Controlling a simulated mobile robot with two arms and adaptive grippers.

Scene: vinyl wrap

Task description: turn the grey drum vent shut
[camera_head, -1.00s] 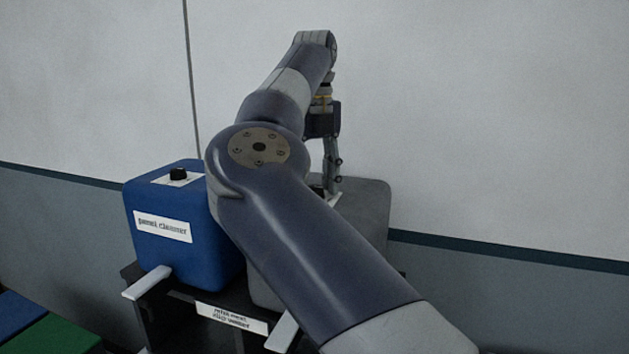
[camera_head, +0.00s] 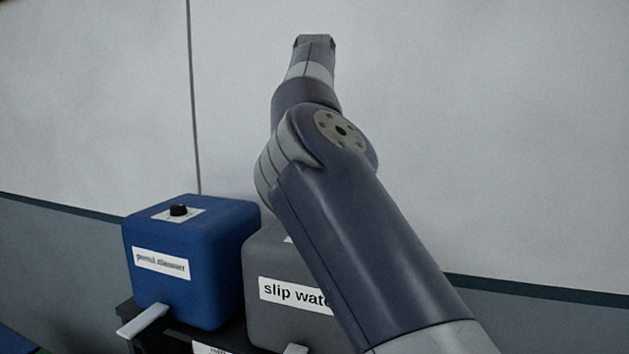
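The grey drum (camera_head: 265,270) stands right of the blue drum, with a label reading "slip wate", its end cut off by my arm. A small white patch shows on its top beside my arm. The grey drum's vent is hidden behind my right arm, which comes in from the lower right and reaches up over the drum. My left gripper is not in view.
A blue drum (camera_head: 185,285) with a black knob (camera_head: 179,210) on a white plate stands to the left. Both drums sit on a dark stand (camera_head: 160,341) with white tabs (camera_head: 143,321) at its front. A pale wall rises close behind.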

